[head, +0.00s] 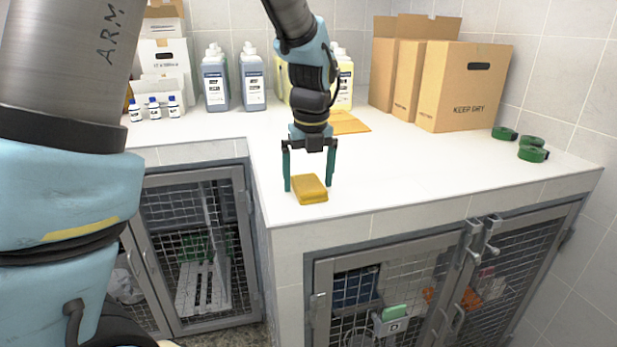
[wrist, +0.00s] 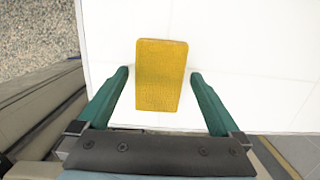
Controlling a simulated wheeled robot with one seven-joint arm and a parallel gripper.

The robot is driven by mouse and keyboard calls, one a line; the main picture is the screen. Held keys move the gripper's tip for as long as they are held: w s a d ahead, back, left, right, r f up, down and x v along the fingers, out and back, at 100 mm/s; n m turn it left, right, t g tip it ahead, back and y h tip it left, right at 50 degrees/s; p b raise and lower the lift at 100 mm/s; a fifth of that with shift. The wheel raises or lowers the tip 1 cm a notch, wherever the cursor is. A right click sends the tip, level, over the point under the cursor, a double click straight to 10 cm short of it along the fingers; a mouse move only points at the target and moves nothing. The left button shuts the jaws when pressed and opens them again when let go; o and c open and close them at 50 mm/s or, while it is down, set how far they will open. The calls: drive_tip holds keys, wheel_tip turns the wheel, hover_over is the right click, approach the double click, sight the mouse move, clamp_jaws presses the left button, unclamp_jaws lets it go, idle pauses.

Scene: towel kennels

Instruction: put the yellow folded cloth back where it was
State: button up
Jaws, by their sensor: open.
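The yellow folded cloth (head: 309,189) lies on the white counter (head: 400,168), close to its front left corner. It also shows in the wrist view (wrist: 161,75), flat on the white surface. My gripper (head: 309,189) is open above the cloth, with one green finger at each side of it. In the wrist view the fingers of my gripper (wrist: 161,76) stand apart, with gaps between them and the cloth. A flat orange-yellow sheet or cloth (head: 348,123) lies farther back on the counter, partly hidden behind my arm.
Grey-blue bottles (head: 253,80) and small white bottles (head: 154,108) stand at the back left. Cardboard boxes (head: 465,90) stand at the back right. Green rolls (head: 532,153) lie near the right edge. Mesh kennel doors (head: 380,300) are below. The counter's middle is clear.

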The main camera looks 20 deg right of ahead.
sight(310, 185)
drive_tip(key=shift+r, duration=0.1)
wheel_tip(310, 185, up, 12)
drive_tip(key=s+b, duration=0.1)
drive_tip(key=b, duration=0.1)
drive_tip(key=w+a+f+n, duration=0.1)
drive_tip(key=a+f+n, duration=0.4)
drive_tip(key=a+n, duration=0.3)
drive_tip(key=w+a+f+n, duration=0.2)
drive_tip(key=a+f+n, duration=0.2)
drive_tip(key=a+n, duration=0.4)
drive_tip(key=s+a+f+n, duration=0.3)
drive_tip(key=a+n, duration=0.4)
drive_tip(key=n, duration=0.3)
drive_tip(key=s+a+f+n, duration=0.3)
drive_tip(key=a+f+n, duration=0.2)
drive_tip(key=n, duration=0.5)
drive_tip(key=shift+a, duration=1.1)
drive_tip(key=shift+f, duration=0.1)
